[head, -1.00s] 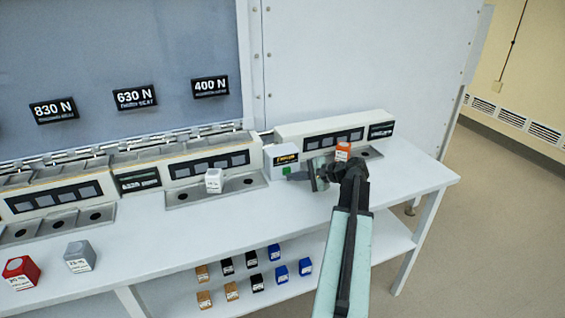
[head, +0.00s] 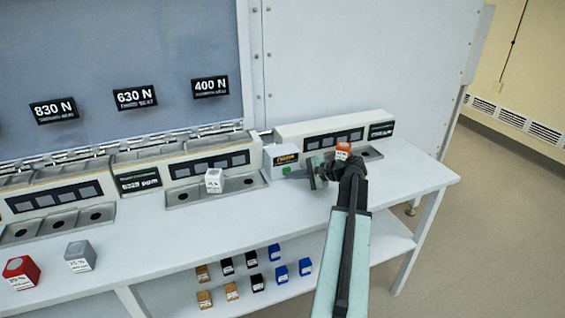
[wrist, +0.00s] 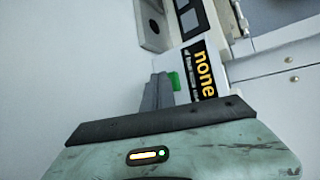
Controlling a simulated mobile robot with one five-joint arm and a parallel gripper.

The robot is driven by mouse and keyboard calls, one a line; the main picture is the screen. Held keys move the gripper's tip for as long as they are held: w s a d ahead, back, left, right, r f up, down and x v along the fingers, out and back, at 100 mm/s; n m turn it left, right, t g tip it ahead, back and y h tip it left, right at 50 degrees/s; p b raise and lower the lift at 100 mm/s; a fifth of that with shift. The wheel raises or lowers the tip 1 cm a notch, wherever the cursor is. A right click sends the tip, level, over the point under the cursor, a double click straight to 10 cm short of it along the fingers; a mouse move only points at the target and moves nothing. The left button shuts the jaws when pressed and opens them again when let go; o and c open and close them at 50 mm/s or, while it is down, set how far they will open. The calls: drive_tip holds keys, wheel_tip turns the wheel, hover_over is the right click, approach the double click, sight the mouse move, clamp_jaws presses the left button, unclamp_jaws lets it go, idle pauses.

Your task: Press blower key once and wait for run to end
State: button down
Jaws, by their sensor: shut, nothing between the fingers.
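A small white box (head: 281,158) stands on the bench between two instrument units. It has a dark display with yellow text and a green key (head: 286,170) low on its front. In the wrist view the display (wrist: 201,68) reads "none", turned on its side, and the green key (wrist: 174,81) shows beside the fingers. My gripper (head: 290,174) is shut and empty, its tips at the green key. I cannot tell whether they touch or press it. The finger tips (wrist: 160,84) partly hide the key in the wrist view.
An orange-topped block (head: 343,151) stands on the right unit, just behind my wrist. A white block (head: 214,180) stands on the middle unit. A red block (head: 21,270) and a grey block (head: 80,256) are at front left. Small coloured blocks sit on the lower shelf.

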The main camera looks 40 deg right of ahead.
drive_tip(key=shift+w+d, duration=0.1)
drive_tip(key=shift+w, duration=0.1)
idle(0.3)
drive_tip(key=shift+s+a, duration=0.25)
drive_tip(key=shift+s, duration=0.4)
drive_tip(key=shift+s, duration=0.1)
drive_tip(key=shift+s+a, duration=0.4)
drive_tip(key=shift+s, duration=0.5)
drive_tip(key=shift+s+a, duration=0.35)
drive_tip(key=shift+s, duration=0.55)
drive_tip(key=shift+s+a, duration=0.4)
drive_tip(key=shift+s, duration=0.5)
